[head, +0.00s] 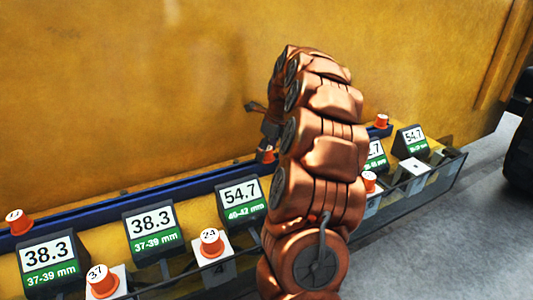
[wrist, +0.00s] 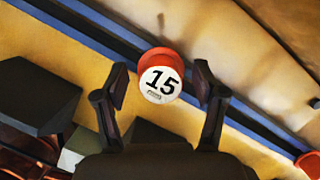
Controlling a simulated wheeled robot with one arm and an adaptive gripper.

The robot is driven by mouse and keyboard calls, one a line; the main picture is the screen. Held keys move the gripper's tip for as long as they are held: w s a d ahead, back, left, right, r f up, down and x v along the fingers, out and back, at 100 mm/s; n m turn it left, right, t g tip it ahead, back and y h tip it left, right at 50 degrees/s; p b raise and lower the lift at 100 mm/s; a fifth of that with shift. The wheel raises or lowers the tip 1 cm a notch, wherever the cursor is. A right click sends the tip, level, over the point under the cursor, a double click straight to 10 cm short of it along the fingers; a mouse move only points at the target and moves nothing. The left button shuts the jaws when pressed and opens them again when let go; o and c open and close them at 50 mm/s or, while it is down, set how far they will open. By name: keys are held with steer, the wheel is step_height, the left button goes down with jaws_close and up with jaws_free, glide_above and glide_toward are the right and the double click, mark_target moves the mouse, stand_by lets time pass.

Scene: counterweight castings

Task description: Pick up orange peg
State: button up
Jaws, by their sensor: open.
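An orange peg (wrist: 168,57) with a white top marked 15 stands by the blue rail in the wrist view. My gripper (wrist: 160,76) is open, with one dark finger on each side of the peg's near part. I see no clear contact between the fingers and the peg. In the head view, an orange peg (head: 268,155) shows partly beside my copper arm and dark gripper (head: 262,118). Other orange pegs stand at the far left (head: 19,222), on white blocks marked 37 (head: 102,281) and 24 (head: 211,243), and farther right (head: 369,182) (head: 381,121).
Dark sign blocks reading 38.3 (head: 150,231) and 54.7 (head: 242,197) stand in a row before the blue rail (head: 185,189). A yellow wall (head: 130,90) rises behind. Another orange peg (wrist: 308,163) is at the wrist view's right edge. Grey floor (head: 440,240) is clear at right.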

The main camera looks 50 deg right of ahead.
steer(key=c, duration=1.2)
steer(key=shift+c, duration=0.2)
steer(key=shift+r, duration=0.1)
step_height(320, 180, up, 9)
steer(key=shift+d+b, duration=0.1)
steer(key=shift+b, duration=0.7)
steer(key=shift+r, duration=0.35)
steer(key=shift+s, duration=0.1)
